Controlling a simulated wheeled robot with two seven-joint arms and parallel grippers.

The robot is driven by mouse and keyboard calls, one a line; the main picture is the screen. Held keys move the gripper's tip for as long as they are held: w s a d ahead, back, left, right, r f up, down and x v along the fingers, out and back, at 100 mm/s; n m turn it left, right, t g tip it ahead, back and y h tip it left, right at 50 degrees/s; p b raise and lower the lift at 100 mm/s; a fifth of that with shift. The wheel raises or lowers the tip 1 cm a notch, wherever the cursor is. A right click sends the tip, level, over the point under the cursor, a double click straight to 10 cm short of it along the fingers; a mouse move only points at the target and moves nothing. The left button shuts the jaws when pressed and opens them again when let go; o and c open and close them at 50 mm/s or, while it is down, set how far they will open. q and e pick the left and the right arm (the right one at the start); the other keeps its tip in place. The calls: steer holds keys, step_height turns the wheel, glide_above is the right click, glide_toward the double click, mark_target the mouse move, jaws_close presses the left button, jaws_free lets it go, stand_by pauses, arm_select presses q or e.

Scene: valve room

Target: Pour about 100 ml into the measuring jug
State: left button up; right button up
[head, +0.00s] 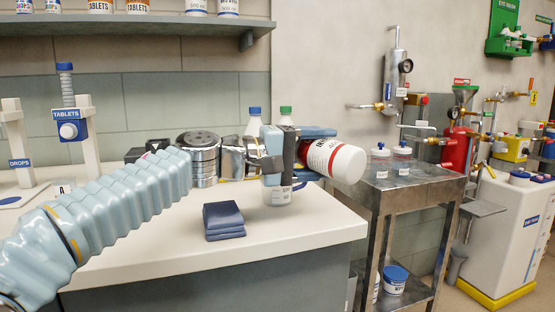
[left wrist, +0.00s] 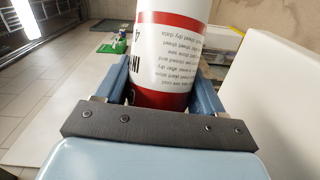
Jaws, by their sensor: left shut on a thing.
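My left gripper (head: 318,154) is shut on a white bottle with red bands (head: 338,161), above the right part of the counter. The bottle lies tilted close to level, its broad white end toward the right. In the left wrist view the bottle (left wrist: 168,50) sits between the two blue fingers, its red part nearest the palm. A pale, clear-looking vessel with a small label (head: 278,197), perhaps the measuring jug, stands on the counter below the gripper. Its top is hidden by the gripper, and its fill level cannot be read. My right gripper is not in view.
A folded dark blue cloth (head: 223,220) lies on the white counter (head: 150,262). Bottles with a blue cap (head: 254,112) and a green cap (head: 286,113) stand behind the gripper. A metal cart (head: 415,180) is at right.

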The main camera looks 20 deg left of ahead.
mark_target(322, 173)
arm_select(q)
steer(key=shift+s+d, duration=0.15)
steer(key=shift+d, duration=0.3)
stand_by(0.5)
steer(key=shift+n, duration=0.4)
steer(key=shift+r, duration=0.25)
stand_by(0.8)
steer(key=shift+f, duration=0.15)
steer(key=shift+r+m+p, duration=0.65)
steer(key=shift+m+p, duration=0.25)
steer(key=shift+p, duration=0.3)
steer(key=f+b, duration=0.1)
steer(key=f+m, duration=0.1)
steer(key=f+m+y+b, duration=0.1)
steer(key=f, duration=0.1)
steer(key=shift+s+d+b, duration=0.25)
steer(key=shift+s+b, duration=0.05)
steer(key=shift+g, duration=0.3)
steer(key=shift+w+f+m, duration=0.2)
steer(key=shift+f+m, duration=0.05)
steer(key=shift+m, duration=0.05)
steer(key=shift+a+f+m+y, duration=0.25)
steer(key=shift+m+y, duration=0.15)
steer(key=shift+y, duration=0.1)
